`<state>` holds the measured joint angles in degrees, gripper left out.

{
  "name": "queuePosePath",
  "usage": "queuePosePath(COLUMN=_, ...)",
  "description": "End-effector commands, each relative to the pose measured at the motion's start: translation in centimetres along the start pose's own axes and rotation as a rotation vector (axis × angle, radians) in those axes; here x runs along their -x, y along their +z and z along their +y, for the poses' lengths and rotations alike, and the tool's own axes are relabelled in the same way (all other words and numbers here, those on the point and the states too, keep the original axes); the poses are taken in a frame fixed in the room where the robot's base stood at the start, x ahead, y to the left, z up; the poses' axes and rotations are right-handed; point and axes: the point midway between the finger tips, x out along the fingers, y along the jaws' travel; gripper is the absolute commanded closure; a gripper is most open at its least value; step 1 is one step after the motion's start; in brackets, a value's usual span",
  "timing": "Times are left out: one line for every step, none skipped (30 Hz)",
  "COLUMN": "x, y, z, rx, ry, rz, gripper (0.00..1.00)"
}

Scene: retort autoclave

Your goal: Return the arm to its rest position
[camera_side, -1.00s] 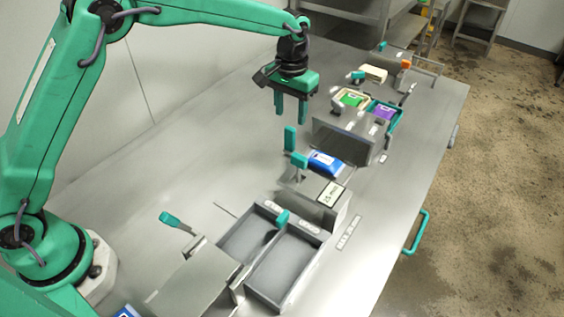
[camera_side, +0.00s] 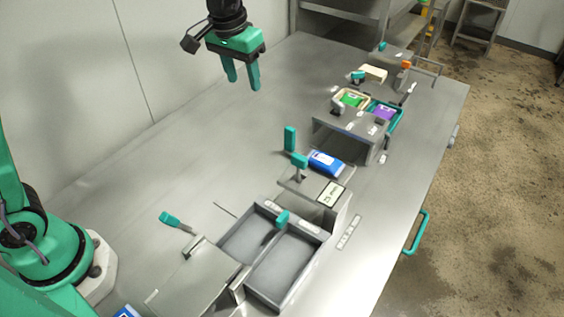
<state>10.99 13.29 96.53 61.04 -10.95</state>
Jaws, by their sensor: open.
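My gripper (camera_side: 243,83) hangs high at the top of the view, left of the middle. Its two green fingers point down and stand apart, with nothing between them. It is well above the steel table (camera_side: 190,170) and clear of everything on it. My arm's green base shows at the lower left; the upper arm links are mostly out of the frame.
A two-part grey tray (camera_side: 285,268) sits at the front middle. The table's left middle is bare.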

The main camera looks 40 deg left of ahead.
Motion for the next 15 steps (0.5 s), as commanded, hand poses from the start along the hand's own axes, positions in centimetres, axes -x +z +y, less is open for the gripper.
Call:
queuePosePath(x=1.0, y=0.8, z=-0.6, rx=0.001, ry=0.002, rz=0.016, gripper=0.53)
queuePosePath(x=1.4, y=1.3, z=-0.9, rx=0.001, ry=0.002, rz=0.023, gripper=0.53)
queuePosePath(x=2.0, y=1.9, z=-1.3, rx=0.002, ry=0.003, rz=0.033, gripper=0.53)
queuePosePath(x=2.4, y=2.4, z=-1.5, rx=0.002, ry=0.003, rz=0.042, gripper=0.53)
queuePosePath(x=2.8, y=2.9, z=-1.8, rx=0.002, ry=0.004, rz=0.049, gripper=0.53)
queuePosePath(x=3.3, y=3.6, z=-2.2, rx=0.001, ry=0.004, rz=0.06, gripper=0.53)
queuePosePath(x=3.7, y=4.0, z=-2.4, rx=0.001, ry=0.004, rz=0.068, gripper=0.53)
queuePosePath(x=4.0, y=4.6, z=-2.7, rx=0.001, ry=0.004, rz=0.076, gripper=0.53)
queuePosePath(x=4.4, y=5.3, z=-3.1, rx=0.001, ry=0.004, rz=0.086, gripper=0.53)
queuePosePath(x=4.8, y=5.8, z=-3.3, rx=0.001, ry=0.004, rz=0.094, gripper=0.53)
queuePosePath(x=5.0, y=6.4, z=-3.6, rx=0.001, ry=0.004, rz=0.101, gripper=0.53)
queuePosePath(x=5.4, y=7.1, z=-3.9, rx=0.001, ry=0.004, rz=0.112, gripper=0.53)
queuePosePath(x=5.6, y=7.6, z=-4.1, rx=0.0, ry=0.004, rz=0.12, gripper=0.53)
queuePosePath(x=5.9, y=8.2, z=-4.4, rx=0.0, ry=0.004, rz=0.128, gripper=0.53)
queuePosePath(x=6.2, y=8.9, z=-4.7, rx=0.0, ry=0.003, rz=0.139, gripper=0.53)
